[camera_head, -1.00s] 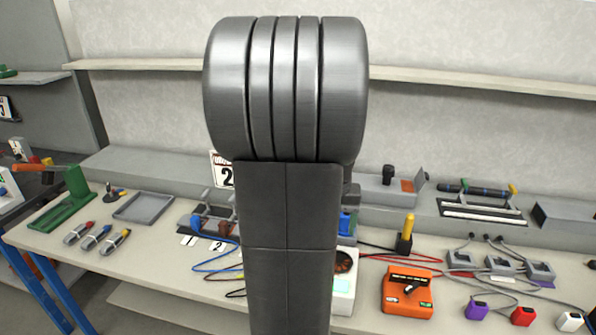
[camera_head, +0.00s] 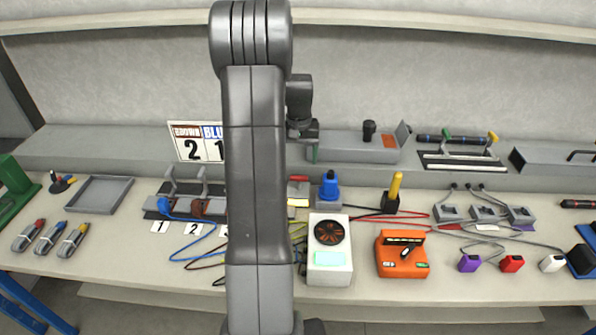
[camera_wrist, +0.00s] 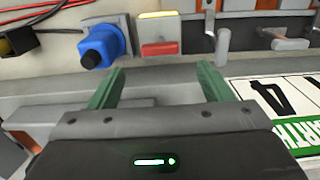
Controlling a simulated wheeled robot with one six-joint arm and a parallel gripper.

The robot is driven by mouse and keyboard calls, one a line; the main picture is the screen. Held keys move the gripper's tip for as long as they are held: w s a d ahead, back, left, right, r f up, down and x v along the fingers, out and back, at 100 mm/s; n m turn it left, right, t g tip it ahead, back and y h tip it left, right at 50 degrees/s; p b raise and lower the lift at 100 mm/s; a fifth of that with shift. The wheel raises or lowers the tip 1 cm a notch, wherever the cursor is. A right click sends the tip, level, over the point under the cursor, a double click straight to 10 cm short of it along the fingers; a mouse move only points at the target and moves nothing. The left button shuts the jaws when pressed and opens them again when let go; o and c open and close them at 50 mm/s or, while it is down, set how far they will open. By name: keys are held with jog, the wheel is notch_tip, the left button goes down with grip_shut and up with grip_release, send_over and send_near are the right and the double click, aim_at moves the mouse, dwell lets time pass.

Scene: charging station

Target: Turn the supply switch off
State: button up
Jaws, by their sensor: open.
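A small pale block with a red-orange rocker, which looks like the supply switch (camera_wrist: 159,34), is in the wrist view, just beyond the gap between my fingers. In the head view the switch (camera_head: 298,179) is partly hidden by my arm, left of a blue plug (camera_head: 328,188). The blue plug (camera_wrist: 104,46) is left of the switch in the wrist view. My gripper (camera_wrist: 158,84) is open and empty, its green fingers apart. In the head view my gripper (camera_head: 312,153) is mostly hidden, above the back of the bench. Neither finger visibly touches the switch.
A white box with a round fan (camera_head: 330,275) and an orange box with a black knob (camera_head: 404,258) stand on the bench. A number sign (camera_head: 198,143) stands behind. Loose cables (camera_head: 410,216) run across the bench. A grey tray (camera_head: 104,193) lies at left.

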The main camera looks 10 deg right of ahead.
aim_at(299, 176)
notch_tip(299, 176, down, 7)
jog(key=shift+r+p, duration=0.15)
jog(key=shift+p, duration=0.25)
jog(key=c, duration=1)
